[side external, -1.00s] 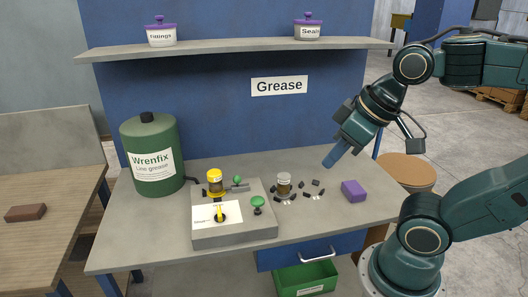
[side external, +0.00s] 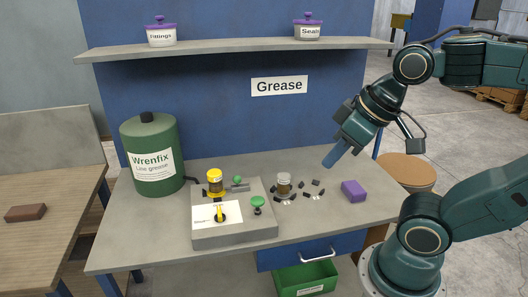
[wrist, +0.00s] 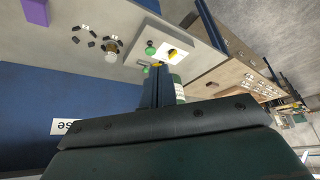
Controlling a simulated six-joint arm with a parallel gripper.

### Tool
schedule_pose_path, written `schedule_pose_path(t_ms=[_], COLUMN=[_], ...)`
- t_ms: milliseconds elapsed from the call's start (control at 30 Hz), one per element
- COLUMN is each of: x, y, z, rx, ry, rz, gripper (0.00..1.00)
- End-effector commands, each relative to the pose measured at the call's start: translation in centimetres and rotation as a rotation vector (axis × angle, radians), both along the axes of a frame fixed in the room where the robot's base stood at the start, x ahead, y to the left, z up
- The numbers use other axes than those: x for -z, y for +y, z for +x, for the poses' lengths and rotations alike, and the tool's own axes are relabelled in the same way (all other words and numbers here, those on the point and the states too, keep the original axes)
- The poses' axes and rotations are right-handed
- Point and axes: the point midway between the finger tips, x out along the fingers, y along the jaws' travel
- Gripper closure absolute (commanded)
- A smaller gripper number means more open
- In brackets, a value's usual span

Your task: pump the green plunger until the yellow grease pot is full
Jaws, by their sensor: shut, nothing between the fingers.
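The green plunger (side external: 257,202) stands on the front right of a grey block (side external: 235,233) on the bench. The yellow-capped grease pot (side external: 215,182) stands upright at the back left of the same block, with dark contents behind clear walls; I cannot tell how full it is. A second green knob (side external: 237,181) is beside the pot, and a yellow lever (side external: 221,213) sits on a white label. My gripper (side external: 333,158) is shut and empty, above the right part of the bench, well apart from the plunger. The plunger also shows in the wrist view (wrist: 150,49).
A green Wrenfix line grease drum (side external: 151,155) stands at the bench's left. A clear jar (side external: 284,183) with small dark pieces around it and a purple block (side external: 353,191) lie right of the grey block. A shelf (side external: 235,49) with two lidded pots runs above.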

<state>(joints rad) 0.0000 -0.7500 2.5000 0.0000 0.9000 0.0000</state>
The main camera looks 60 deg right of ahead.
Motion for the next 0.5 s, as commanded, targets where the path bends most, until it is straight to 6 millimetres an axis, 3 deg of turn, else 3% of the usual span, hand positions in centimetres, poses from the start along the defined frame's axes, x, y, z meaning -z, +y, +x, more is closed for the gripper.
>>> schedule_pose_path(t_ms=[267,500], x=[0.1,0.6], y=[0.1,0.3], z=[0.7,2.9], rx=[-0.013,-0.052], ry=[0.011,0.037], rz=[0.001,0.013], gripper=[1.00,1.00])
